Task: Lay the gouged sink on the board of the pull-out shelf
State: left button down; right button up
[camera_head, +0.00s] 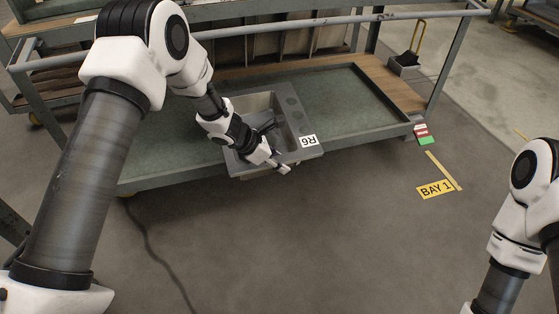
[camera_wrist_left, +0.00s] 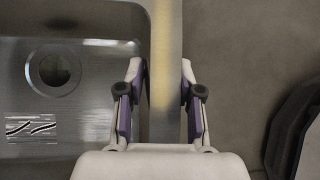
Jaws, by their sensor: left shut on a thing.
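A grey sink (camera_head: 292,113) with a white label reading R6, upside down, is over the front part of the green board (camera_head: 335,95). Its near end sticks out past the board's front edge. I cannot tell whether it touches the board.
The shelf's grey frame (camera_head: 405,127) borders the board, and a rack rail (camera_head: 330,20) crosses above. A yellow BAY 1 sign (camera_head: 435,189) lies on the floor. The board's right part is bare.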

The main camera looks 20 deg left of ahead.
aim_at(252, 165)
pick_arm(q)
jog(key=shift+s+f+b, duration=0.15)
jog(key=shift+f+b, duration=0.2)
jog(key=shift+f, duration=0.35)
dwell(0.3)
jog(key=c, duration=0.6)
grip_release()
jog(key=shift+f, duration=0.1)
jog(key=shift+c, duration=0.2)
jog(key=v, duration=1.2)
